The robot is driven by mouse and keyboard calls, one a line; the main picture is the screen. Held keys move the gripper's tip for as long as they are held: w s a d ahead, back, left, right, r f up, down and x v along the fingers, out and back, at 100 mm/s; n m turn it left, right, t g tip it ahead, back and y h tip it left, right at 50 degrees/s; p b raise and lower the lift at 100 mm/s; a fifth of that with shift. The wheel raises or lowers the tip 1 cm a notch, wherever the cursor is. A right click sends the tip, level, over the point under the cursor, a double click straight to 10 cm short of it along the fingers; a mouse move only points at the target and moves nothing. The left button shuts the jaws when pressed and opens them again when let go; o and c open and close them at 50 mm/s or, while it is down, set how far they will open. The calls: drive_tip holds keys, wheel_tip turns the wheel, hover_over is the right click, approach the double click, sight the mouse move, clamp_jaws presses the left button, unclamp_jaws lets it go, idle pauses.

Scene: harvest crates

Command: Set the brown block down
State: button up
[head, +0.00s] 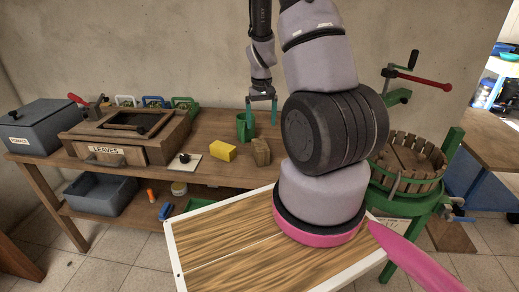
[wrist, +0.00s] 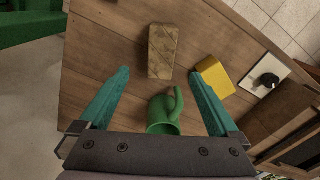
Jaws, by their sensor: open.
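The brown block (head: 260,152) stands on the wooden bench, right of a yellow block in the head view. The wrist view also shows the brown block (wrist: 162,52), lying just beyond the fingertips. My gripper (head: 262,104) is open, its teal fingers pointing down above the bench behind the brown block. In the wrist view the gripper (wrist: 160,73) has nothing between its fingertips holding; the fingers are wide apart and clear of the block.
A green mug (head: 242,128) stands close behind the brown block; in the wrist view the mug (wrist: 164,114) shows between the fingers. The yellow block (head: 222,151), a white tile (head: 185,168) with a dark knob, and a "LEAVES" box (head: 118,155) are to the left. A green-framed press (head: 405,190) is right.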

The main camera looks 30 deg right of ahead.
hover_over(260, 144)
drive_tip(key=f, duration=0.5)
drive_tip(key=shift+s+d, duration=0.25)
drive_tip(key=shift+w+a+f, duration=0.1)
drive_tip(key=shift+a+f, duration=0.05)
drive_tip(key=shift+f, duration=1.35)
drive_tip(key=shift+a+f, duration=0.1)
drive_tip(key=shift+f, duration=1.35)
clamp_jaws()
